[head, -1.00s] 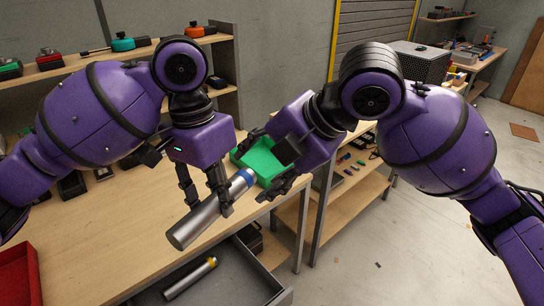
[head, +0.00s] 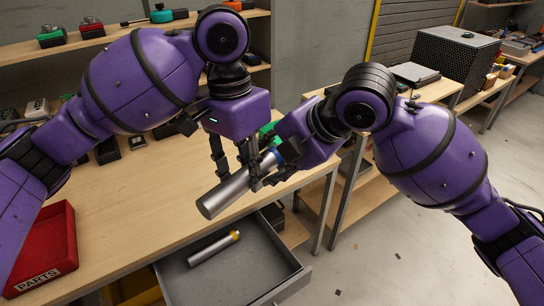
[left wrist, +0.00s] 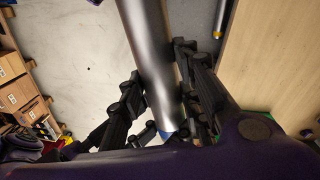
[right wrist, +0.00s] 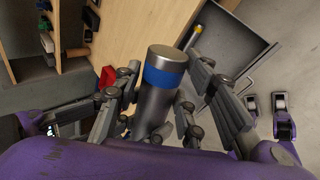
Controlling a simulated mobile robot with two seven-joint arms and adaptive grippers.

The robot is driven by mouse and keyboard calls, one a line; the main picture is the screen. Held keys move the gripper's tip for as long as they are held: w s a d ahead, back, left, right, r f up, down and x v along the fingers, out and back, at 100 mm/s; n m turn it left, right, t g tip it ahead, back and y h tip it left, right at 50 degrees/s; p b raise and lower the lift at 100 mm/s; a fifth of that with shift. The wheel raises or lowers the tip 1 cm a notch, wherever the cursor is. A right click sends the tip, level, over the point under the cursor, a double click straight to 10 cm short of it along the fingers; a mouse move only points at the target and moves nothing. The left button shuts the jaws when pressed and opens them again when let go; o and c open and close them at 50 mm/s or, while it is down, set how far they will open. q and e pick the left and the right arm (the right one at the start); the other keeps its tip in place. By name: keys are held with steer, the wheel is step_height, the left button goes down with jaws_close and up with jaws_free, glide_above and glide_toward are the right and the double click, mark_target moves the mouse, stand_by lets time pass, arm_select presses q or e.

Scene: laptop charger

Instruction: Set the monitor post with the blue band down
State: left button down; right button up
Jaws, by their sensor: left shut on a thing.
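The silver monitor post with the blue band (head: 225,194) is held tilted in the air above the table edge and the open drawer. My left gripper (head: 240,182) is shut around its body; the left wrist view also shows the post (left wrist: 150,50) between the fingers. The blue band (right wrist: 163,78) is near the post's end on the right. My right gripper (right wrist: 160,112) has its fingers on either side of the post at the blue band end, with narrow gaps showing, and looks open. A second post with a yellow band (head: 213,248) lies in the drawer.
The grey drawer (head: 283,262) is pulled out below the post. The wooden table top (head: 125,210) has free room in front, with a red parts bin (head: 48,250) at left. A green bin (head: 268,129) is mostly hidden behind my grippers. Small devices stand behind.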

steer(key=c, duration=0.5)
arm_select(q)
steer(key=c, duration=1.7)
jaws_free()
steer(key=shift+c, duration=0.2)
arm_select(e)
jaws_close()
arm_select(q)
steer(key=o, duration=0.5)
steer(key=shift+o, duration=0.2)
steer(key=shift+r, duration=0.1)
